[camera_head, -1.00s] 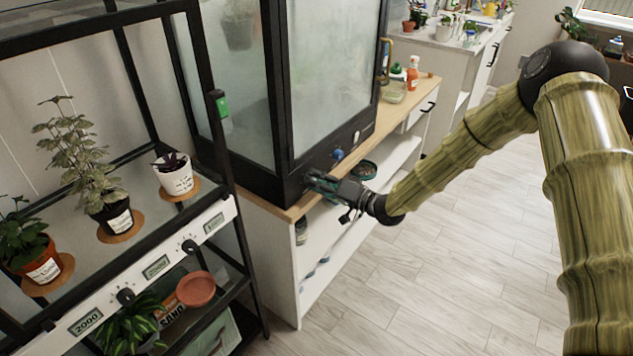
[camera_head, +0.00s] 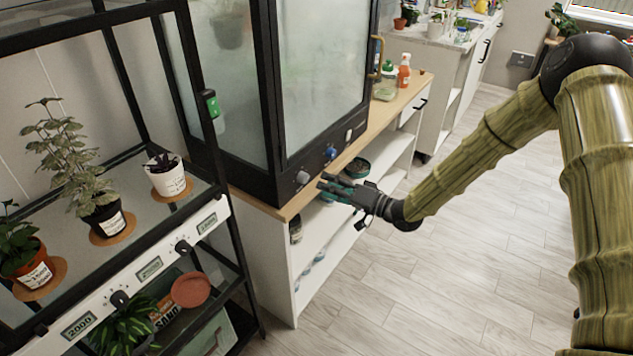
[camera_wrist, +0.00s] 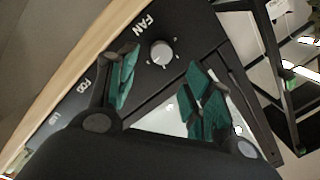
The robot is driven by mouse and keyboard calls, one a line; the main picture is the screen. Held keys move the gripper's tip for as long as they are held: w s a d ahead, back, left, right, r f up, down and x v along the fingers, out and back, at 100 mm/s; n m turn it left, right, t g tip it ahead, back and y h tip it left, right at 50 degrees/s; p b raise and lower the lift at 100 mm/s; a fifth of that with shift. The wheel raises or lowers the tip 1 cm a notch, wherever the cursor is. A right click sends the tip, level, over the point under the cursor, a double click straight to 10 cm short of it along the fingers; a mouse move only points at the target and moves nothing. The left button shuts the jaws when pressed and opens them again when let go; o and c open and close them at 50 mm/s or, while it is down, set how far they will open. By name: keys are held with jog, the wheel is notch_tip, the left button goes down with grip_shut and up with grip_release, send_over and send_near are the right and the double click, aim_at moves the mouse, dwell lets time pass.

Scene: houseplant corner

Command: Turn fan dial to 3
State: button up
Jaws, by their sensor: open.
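The fan dial is a round grey knob (camera_wrist: 162,53) beside the white word FAN on the black base panel of the glass cabinet. It also shows in the head view (camera_head: 302,177) at the left end of the panel. My gripper (camera_head: 322,183) is open and empty, just right of the dial and apart from it. In the wrist view my gripper's teal-padded fingers (camera_wrist: 160,82) are spread, with the dial beyond and between them. The dial's pointer direction is too small to tell.
A blue knob (camera_head: 330,153) and a white switch (camera_head: 349,135) sit farther right on the panel. The glass cabinet (camera_head: 322,70) stands on a wooden-topped white shelf unit (camera_head: 268,240). A black plant rack (camera_head: 208,130) stands to the left. The floor in front is clear.

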jog(key=shift+v, duration=2.8)
jog(key=shift+w, duration=0.1)
jog(key=s+d+f+m+g+h+p, duration=0.25)
jog(key=s+f+h, duration=0.65)
jog(key=s+f, duration=1.05)
jog(key=s+d+f+g+h, duration=0.2)
jog(key=s+d, duration=0.1)
jog(key=s, duration=0.5)
jog(key=s+d+f+n+g+h, duration=0.1)
jog(key=s+d+f+g+h, duration=0.1)
jog(key=s, duration=0.7)
jog(key=s+d+f+n+g+h+p, duration=0.1)
jog(key=s+d+f+g+h, duration=0.1)
jog(key=s, duration=0.7)
jog(key=d+g, duration=0.1)
jog(key=d, duration=0.1)
jog(key=shift+s+d, duration=0.25)
jog(key=shift+d, duration=0.15)
